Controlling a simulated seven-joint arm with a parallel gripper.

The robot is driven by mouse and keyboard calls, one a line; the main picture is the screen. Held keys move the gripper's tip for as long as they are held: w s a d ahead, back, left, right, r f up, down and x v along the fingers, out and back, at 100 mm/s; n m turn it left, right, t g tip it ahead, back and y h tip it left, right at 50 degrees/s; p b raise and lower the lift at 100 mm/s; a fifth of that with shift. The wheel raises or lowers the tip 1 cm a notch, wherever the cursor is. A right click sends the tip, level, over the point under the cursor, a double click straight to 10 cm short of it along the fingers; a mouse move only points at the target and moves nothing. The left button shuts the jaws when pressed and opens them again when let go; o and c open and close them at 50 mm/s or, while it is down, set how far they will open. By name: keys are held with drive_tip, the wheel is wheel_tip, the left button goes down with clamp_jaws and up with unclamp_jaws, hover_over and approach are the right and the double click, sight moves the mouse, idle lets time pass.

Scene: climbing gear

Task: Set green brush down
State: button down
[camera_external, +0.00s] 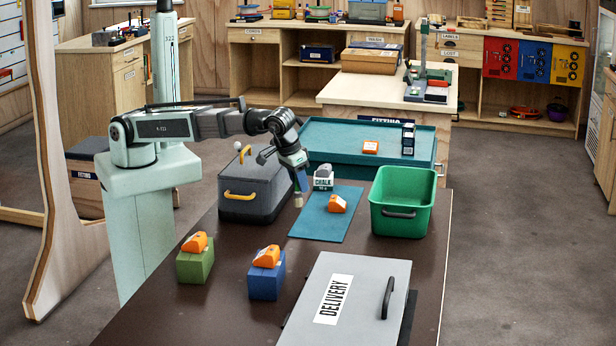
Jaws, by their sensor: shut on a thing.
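My gripper (294,176) points down over the dark table, between the grey case and the teal mat. It is shut on a small brush (298,199), whose pale lower end hangs below the jaws. The brush is small here and partly hidden by the fingers, and its green shows only faintly. It appears to be above the left edge of the teal mat (318,228); I cannot tell whether it touches anything.
An orange piece (337,204) lies on the mat, with a chalk container (323,178) behind it. A green bin (430,210) stands right, a grey case (253,208) left. Orange pieces sit on green (196,268) and blue (265,287) blocks. A grey delivery lid (365,285) lies in front.

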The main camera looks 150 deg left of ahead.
sight(298, 191)
drive_tip(key=shift+f, duration=2.15)
drive_tip(key=c, duration=0.9)
unclamp_jaws()
drive_tip(key=shift+f, duration=0.1)
drive_tip(key=v, duration=1.2)
